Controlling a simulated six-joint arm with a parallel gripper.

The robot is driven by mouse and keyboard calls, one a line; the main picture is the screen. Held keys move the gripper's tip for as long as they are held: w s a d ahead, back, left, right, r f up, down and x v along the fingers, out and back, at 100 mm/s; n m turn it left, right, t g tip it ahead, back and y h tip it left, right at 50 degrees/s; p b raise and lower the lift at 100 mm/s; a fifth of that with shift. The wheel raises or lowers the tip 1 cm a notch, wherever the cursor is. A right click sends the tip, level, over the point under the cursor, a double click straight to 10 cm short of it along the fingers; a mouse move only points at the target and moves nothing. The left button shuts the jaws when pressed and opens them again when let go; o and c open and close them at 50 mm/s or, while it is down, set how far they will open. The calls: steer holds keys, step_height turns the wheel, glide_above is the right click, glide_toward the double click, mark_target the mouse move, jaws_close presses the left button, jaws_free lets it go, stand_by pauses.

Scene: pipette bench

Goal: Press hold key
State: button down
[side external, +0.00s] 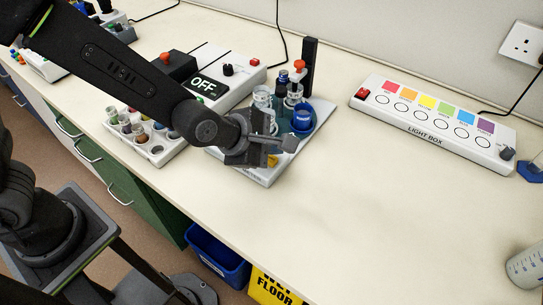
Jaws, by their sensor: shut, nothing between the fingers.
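My gripper (288,146) is shut and empty. It is above the front part of a white-based station (310,133) that carries glass vessels, a blue round part (303,117) and a dark upright post (309,66) with an orange-red knob. A small yellow patch (272,160), possibly a key, shows on the base just below and left of the fingertips. My gripper and wrist hide part of the base. I cannot read any key marked hold, and I cannot tell whether the fingertips touch anything.
A white box with a display reading OFF (203,88) stands behind my arm. A rack of small vials (152,148) is at the left of the station. The light box (430,124) with coloured squares is at the right. The bench front right (390,220) is clear.

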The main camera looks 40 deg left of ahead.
mark_target(272, 161)
stand_by(0.8)
steer(key=shift+f, duration=0.4)
steer(key=shift+f, duration=0.45)
stand_by(0.5)
steer(key=shift+r, duration=0.9)
steer(key=shift+r, duration=0.1)
steer(key=shift+r, duration=2.35)
